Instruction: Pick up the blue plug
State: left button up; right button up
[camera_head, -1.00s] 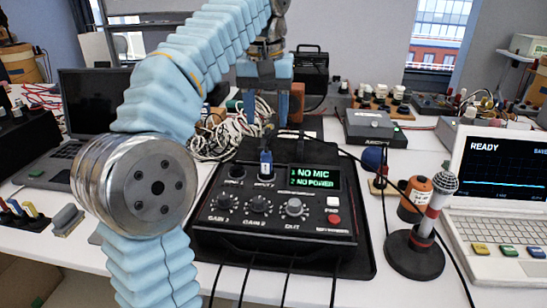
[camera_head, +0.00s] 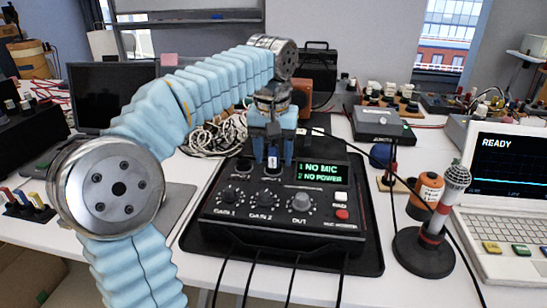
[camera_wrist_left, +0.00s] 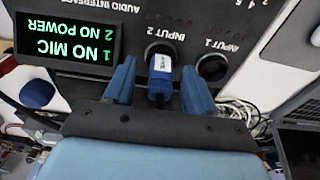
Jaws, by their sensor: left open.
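The blue plug (camera_wrist_left: 161,78) has a white label and sits in the INPUT 2 socket of the black audio interface (camera_head: 235,212). In the head view the plug (camera_head: 272,163) shows as a small piece at the top of the interface. My left gripper (camera_head: 273,158) is over the interface with its blue fingers pointing down, one on each side of the plug. In the wrist view the left gripper (camera_wrist_left: 158,66) is open, with a gap between each finger and the plug. My right gripper is not in view.
The interface's screen (camera_head: 318,175) reads "1 NO MIC, 2 NO POWER". The INPUT 1 socket (camera_wrist_left: 213,67) is empty. A microphone on a stand (camera_head: 427,242) and an orange cylinder (camera_head: 426,194) stand to the right, near a white laptop (camera_head: 510,190). Cables (camera_head: 215,138) lie behind.

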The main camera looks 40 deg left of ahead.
pick_arm(q)
grip_shut()
jog(key=shift+r, duration=0.1)
